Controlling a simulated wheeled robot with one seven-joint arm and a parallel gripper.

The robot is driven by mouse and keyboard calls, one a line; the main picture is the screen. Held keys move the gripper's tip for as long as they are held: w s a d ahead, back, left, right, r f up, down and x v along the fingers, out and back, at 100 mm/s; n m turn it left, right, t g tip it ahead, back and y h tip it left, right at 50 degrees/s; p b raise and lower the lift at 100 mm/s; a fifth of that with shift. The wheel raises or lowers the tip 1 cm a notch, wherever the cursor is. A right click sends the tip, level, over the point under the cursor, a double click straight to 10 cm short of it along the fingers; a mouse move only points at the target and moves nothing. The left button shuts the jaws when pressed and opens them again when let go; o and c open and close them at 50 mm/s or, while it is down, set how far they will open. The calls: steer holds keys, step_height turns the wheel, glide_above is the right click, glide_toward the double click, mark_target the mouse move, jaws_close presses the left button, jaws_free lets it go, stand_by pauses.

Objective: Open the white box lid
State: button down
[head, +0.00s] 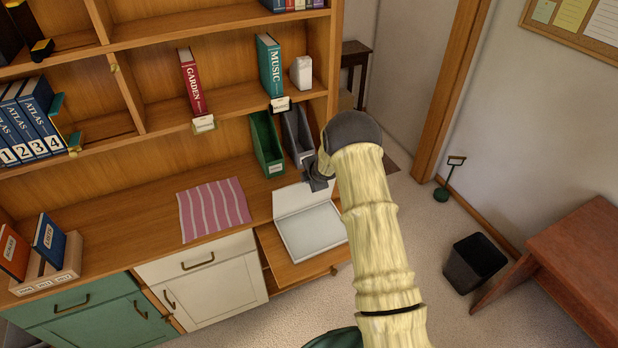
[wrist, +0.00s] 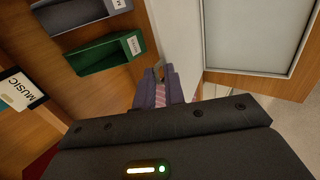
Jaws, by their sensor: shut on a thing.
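The white box (head: 314,232) sits on a pulled-out wooden board at the right end of the counter, its pale, empty-looking inside (wrist: 250,30) facing up. Its white lid (head: 294,199) is swung up at the back edge and stands well open. The lid also shows in the wrist view (wrist: 178,40), as a white panel beside the box opening. My gripper (head: 318,182) is at the lid's upper right edge. In the wrist view my gripper (wrist: 159,76) has its fingers closed on a small grey tab at the lid's edge. My arm covers some of the area right of the box.
A green file holder (head: 267,146) and a grey file holder (head: 298,138) stand close behind the lid. A pink striped cloth (head: 214,208) lies left of the box. Shelves with books rise behind. A dark bin (head: 474,262) stands on the floor at right.

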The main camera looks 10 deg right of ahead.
steer(key=c, duration=1.9)
jaws_free()
steer(key=shift+s+a+f, duration=0.2)
steer(key=shift+s+f, duration=0.2)
steer(key=shift+f, duration=0.35)
steer(key=shift+d, duration=0.3)
steer(key=shift+w, duration=0.25)
